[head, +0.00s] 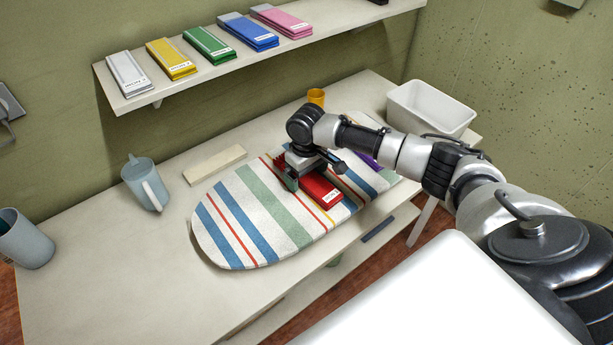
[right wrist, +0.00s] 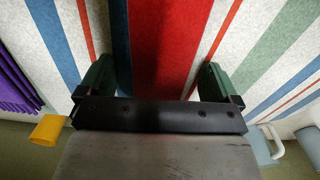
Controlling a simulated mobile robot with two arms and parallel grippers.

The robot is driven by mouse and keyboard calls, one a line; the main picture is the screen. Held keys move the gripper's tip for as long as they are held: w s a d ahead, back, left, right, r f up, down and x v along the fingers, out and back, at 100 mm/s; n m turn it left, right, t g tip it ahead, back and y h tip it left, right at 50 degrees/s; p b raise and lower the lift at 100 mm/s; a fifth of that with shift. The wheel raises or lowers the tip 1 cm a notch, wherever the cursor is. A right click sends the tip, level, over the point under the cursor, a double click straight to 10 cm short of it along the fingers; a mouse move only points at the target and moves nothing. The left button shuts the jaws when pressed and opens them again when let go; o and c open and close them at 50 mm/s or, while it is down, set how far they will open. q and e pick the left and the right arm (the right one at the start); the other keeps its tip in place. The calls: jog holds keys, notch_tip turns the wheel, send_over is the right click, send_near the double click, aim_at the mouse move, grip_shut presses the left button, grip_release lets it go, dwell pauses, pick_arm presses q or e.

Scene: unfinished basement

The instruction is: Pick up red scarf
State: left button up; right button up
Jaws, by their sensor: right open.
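The red scarf (head: 324,191) lies folded, with a white label, on the striped ironing board (head: 222,245) in the head view. My right gripper (head: 312,177) is over the scarf, pointing down, and hides part of it. In the right wrist view the red scarf (right wrist: 166,45) runs between the two green fingers of the open right gripper (right wrist: 158,78), with one finger on each side of it. I cannot tell whether the fingers touch it. My left gripper is not in view.
A purple folded item (head: 369,160) lies farther right on the board. A yellow cup (head: 316,97) and white bin (head: 432,110) stand behind. A blue-grey pitcher (head: 146,185) and grey cup (head: 24,240) stand left. Above, a wall shelf (head: 142,98) holds several folded coloured items.

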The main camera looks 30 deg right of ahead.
jog(key=c, duration=1)
jog(key=shift+r, duration=0.1)
jog(key=shift+c, duration=0.2)
